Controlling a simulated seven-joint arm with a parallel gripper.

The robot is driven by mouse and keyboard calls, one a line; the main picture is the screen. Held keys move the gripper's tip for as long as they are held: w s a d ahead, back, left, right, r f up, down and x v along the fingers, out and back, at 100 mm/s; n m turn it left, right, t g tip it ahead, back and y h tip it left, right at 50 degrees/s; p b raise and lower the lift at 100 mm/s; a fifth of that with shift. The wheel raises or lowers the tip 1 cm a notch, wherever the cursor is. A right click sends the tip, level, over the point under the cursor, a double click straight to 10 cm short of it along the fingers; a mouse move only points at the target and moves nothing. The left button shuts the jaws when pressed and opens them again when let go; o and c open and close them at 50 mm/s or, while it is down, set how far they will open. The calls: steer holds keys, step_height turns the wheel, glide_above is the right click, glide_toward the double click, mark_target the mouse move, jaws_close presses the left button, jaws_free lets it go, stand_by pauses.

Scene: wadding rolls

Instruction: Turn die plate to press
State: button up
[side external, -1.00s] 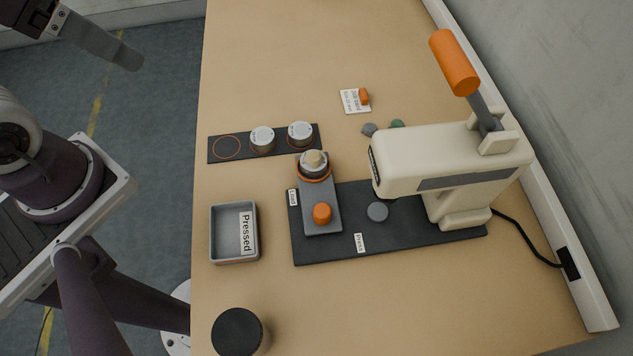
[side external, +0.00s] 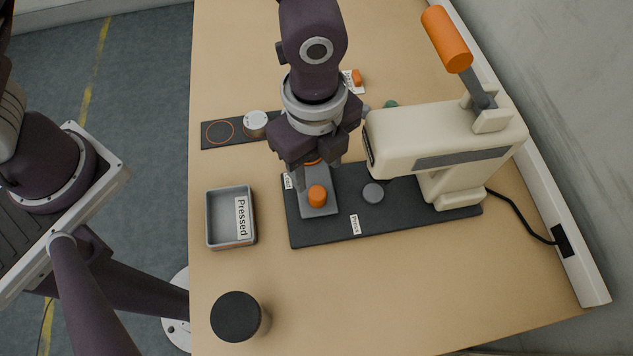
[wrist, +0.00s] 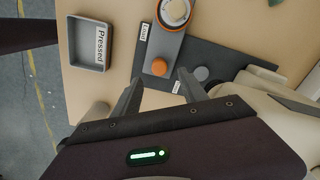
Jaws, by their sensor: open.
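The die plate (side external: 318,209) is a grey bar with an orange knob (side external: 317,196) at its near end, lying on the dark base (side external: 410,216) at the "Load" label. In the wrist view, its far end has an orange ring holding a cup with pale wadding (wrist: 172,10). In the side view my arm hides most of that end. The cream press (side external: 430,137) stands to the right, its orange-handled lever (side external: 446,38) raised. My gripper (side external: 318,172) is open and empty above the plate. In the wrist view the knob appears near the gap between my fingertips (wrist: 158,77).
A grey tray labelled "Pressed" (side external: 211,230) sits left of the base, empty. A dark-lidded jar (side external: 237,316) stands at the front left. A dark strip (side external: 210,142) with a white-topped cup (side external: 255,123) lies behind. A round grey disc (side external: 373,193) is on the base before the press.

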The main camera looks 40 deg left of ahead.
mark_target(317, 192)
step_height(317, 192, down, 8)
steer(key=shift+s+d+r, duration=0.1)
steer(key=shift+r, duration=0.1)
jaws_close()
stand_by(1.4)
